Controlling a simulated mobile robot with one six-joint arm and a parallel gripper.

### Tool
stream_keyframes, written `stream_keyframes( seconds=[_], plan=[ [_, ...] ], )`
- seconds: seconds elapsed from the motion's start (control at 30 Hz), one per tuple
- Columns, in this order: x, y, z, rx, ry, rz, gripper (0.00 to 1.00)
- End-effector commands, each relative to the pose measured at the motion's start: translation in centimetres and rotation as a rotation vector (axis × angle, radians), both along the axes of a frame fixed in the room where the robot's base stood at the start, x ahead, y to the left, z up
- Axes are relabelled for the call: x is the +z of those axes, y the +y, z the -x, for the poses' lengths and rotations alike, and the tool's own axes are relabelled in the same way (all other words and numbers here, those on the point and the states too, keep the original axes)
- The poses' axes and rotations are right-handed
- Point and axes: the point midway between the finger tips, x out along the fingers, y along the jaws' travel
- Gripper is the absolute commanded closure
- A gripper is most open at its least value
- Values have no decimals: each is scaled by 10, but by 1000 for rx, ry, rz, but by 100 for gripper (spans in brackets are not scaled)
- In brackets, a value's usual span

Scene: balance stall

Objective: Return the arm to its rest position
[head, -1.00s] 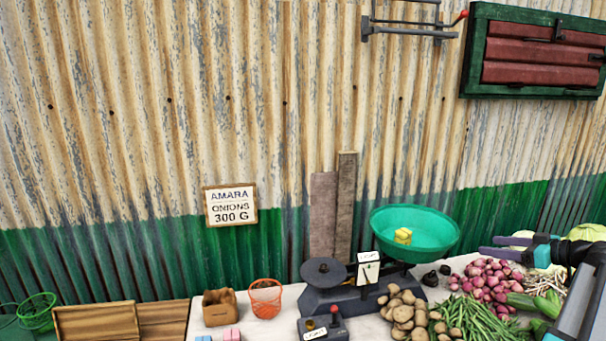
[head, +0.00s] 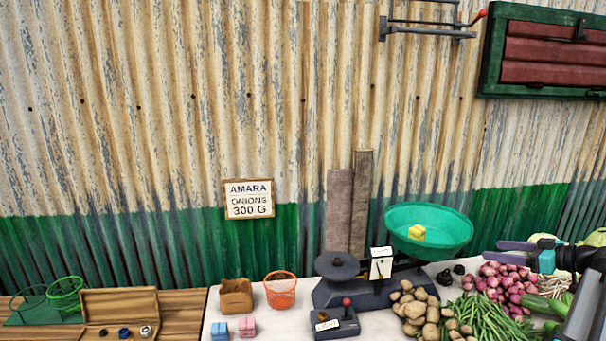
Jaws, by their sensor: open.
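My gripper (head: 520,251) is at the right side of the head view, above the pile of red onions (head: 503,282). Its two jaws point left, apart from each other, with nothing between them. My arm comes in from the lower right edge. The balance scale (head: 370,288) stands left of the gripper, with a green pan (head: 430,222) on its right and a dark flat plate (head: 338,265) on its left. A small yellow object (head: 417,233) sits in the green pan, apart from my gripper.
Potatoes (head: 416,308), green beans (head: 478,318) and onions crowd the counter below my gripper. An orange basket (head: 281,292), brown holder (head: 236,296) and dark box with a red knob (head: 335,322) stand left. A sign (head: 249,199) reads "AMARA ONIONS 300 G". Air above the counter is free.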

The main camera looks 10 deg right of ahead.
Motion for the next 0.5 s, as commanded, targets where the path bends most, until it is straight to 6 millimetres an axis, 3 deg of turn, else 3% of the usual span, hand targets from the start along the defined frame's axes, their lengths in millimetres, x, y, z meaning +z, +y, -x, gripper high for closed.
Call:
stream_keyframes(
  seconds=[0.27, 0.5],
  plan=[
    [-44, 48, -44, 84, 23, -41, 35],
    [-115, 128, -92, 201, 71, -102, 35]
  ],
)
